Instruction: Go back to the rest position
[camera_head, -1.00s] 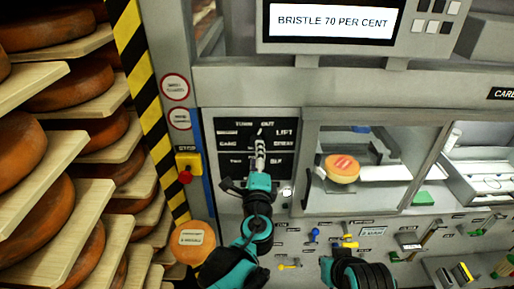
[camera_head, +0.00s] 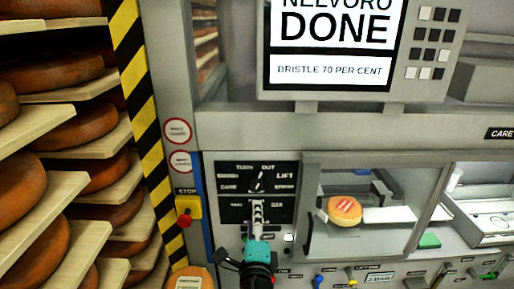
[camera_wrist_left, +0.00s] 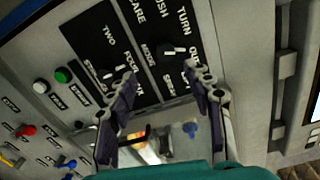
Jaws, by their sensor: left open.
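My left gripper (camera_head: 257,212) is in front of the black selector panel (camera_head: 232,178) on the grey machine, just below the upper dial (camera_head: 257,181). In the left wrist view its two fingers (camera_wrist_left: 160,85) are spread apart with nothing between them. The panel with its knobs (camera_wrist_left: 172,50) lies beyond the fingertips. I cannot tell in the head view whether the fingertips touch the panel. My right gripper is out of view.
A display (camera_head: 335,40) reads "DONE" and "BRISTLE 70 PER CENT". A cheese wheel (camera_head: 344,210) sits in the machine's window bay. Shelves of cheese wheels (camera_head: 60,72) stand at the left. A red stop button (camera_head: 184,221) is beside the striped post (camera_head: 140,80).

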